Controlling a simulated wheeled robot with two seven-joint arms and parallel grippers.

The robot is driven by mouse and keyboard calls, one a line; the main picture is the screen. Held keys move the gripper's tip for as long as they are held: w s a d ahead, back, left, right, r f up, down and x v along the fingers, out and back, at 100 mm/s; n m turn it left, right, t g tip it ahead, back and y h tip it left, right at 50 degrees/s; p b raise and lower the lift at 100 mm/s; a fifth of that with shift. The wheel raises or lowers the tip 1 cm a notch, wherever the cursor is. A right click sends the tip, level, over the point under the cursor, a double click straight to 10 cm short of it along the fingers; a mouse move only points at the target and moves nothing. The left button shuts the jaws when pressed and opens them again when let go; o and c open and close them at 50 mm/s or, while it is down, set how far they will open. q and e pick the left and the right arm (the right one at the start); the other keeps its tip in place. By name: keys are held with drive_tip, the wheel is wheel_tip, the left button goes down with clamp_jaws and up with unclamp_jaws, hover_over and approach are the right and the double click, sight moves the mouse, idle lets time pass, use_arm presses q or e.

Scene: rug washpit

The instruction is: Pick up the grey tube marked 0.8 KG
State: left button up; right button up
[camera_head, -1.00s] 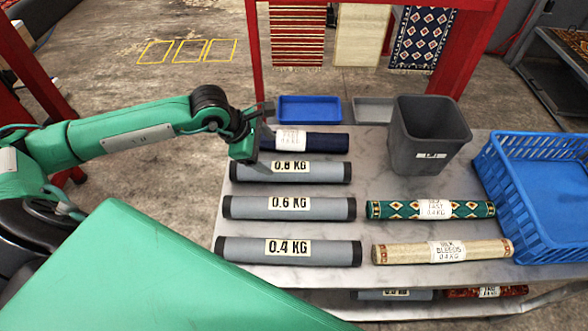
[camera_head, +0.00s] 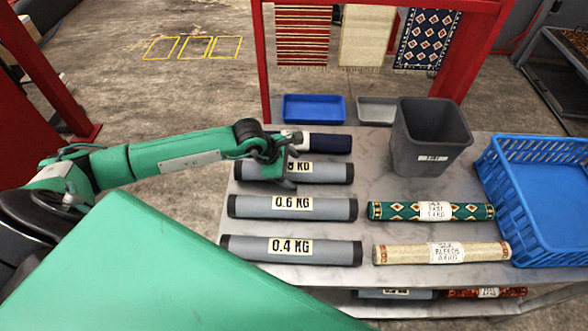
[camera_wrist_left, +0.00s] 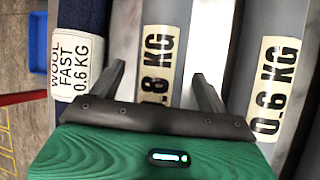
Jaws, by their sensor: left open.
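The grey tube marked 0.8 KG (camera_head: 325,173) lies on the metal table, the farthest of three grey tubes with black ends. In the left wrist view the 0.8 KG tube (camera_wrist_left: 168,25) runs between the two spread fingers of my left gripper (camera_wrist_left: 160,85). The gripper is open over the tube, one finger on each side; I cannot tell if they touch it. My right gripper is not in view.
The 0.6 KG tube (camera_head: 325,208) and 0.4 KG tube (camera_head: 335,251) lie nearer. A dark blue roll (camera_head: 328,143) lies just behind. Two patterned rolls, a grey bin (camera_head: 425,150) and a blue crate (camera_head: 510,225) stand to the right.

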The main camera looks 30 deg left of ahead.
use_arm(q)
drive_tip(key=c, duration=1.6)
drive_tip(key=shift+c, duration=0.5)
drive_tip(key=shift+w+r, duration=0.1)
